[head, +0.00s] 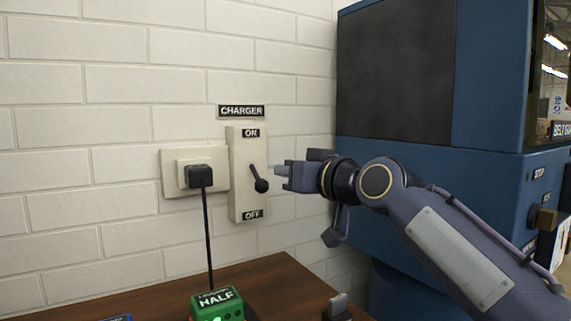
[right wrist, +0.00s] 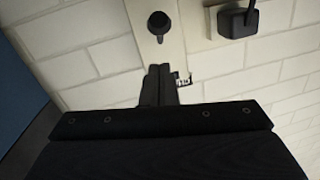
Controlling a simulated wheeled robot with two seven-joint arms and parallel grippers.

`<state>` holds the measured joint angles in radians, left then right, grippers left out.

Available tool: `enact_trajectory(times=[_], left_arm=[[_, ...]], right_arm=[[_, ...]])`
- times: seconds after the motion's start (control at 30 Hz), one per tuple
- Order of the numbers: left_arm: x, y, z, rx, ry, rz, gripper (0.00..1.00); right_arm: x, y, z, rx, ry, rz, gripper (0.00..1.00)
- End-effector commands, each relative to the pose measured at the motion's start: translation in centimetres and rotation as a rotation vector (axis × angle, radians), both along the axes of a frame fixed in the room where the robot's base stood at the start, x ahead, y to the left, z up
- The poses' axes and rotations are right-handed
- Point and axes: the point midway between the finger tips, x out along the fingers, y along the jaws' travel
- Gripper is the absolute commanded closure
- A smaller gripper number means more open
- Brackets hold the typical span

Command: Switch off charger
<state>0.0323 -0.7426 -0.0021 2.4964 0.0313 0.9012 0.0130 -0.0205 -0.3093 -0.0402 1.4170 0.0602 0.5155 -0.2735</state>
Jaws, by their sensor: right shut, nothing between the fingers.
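The charger switch is a cream panel (head: 240,199) on the white brick wall, under a "CHARGER" sign (head: 241,111). It has an ON label (head: 250,133) at the top and an OFF label (head: 252,214) at the bottom. Its black lever knob (head: 261,186) sits near mid-height, with the lever slanting down and right. My right gripper (head: 280,171) is shut and empty, just right of the knob and slightly higher in the picture. In the right wrist view the shut fingertips (right wrist: 158,68) are apart from the knob (right wrist: 159,22). My left gripper is out of view.
A black plug (head: 199,176) sits in the socket left of the switch, its cable hanging to a green "HALF" box (head: 217,304) on the wooden table (head: 270,282). A blue machine (head: 400,85) stands to the right. A small grey object (head: 337,305) is at the table's right end.

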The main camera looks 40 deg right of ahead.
Motion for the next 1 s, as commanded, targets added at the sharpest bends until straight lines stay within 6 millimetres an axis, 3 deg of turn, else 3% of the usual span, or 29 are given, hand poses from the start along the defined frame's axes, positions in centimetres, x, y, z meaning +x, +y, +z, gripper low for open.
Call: enact_trajectory(times=[0.2,0.4,0.6,1.0], left_arm=[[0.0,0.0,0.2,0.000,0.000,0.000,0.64],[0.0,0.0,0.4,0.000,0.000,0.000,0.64],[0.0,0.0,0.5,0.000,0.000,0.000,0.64],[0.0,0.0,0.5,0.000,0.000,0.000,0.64]], right_arm=[[-5.0,-0.2,0.0,0.001,-0.004,-0.002,1.00],[-8.4,-0.3,-0.2,0.001,-0.003,0.000,1.00],[-9.9,-0.3,-0.4,0.000,-0.001,0.000,1.00],[-10.0,-0.3,-0.4,0.000,0.000,0.000,1.00]])
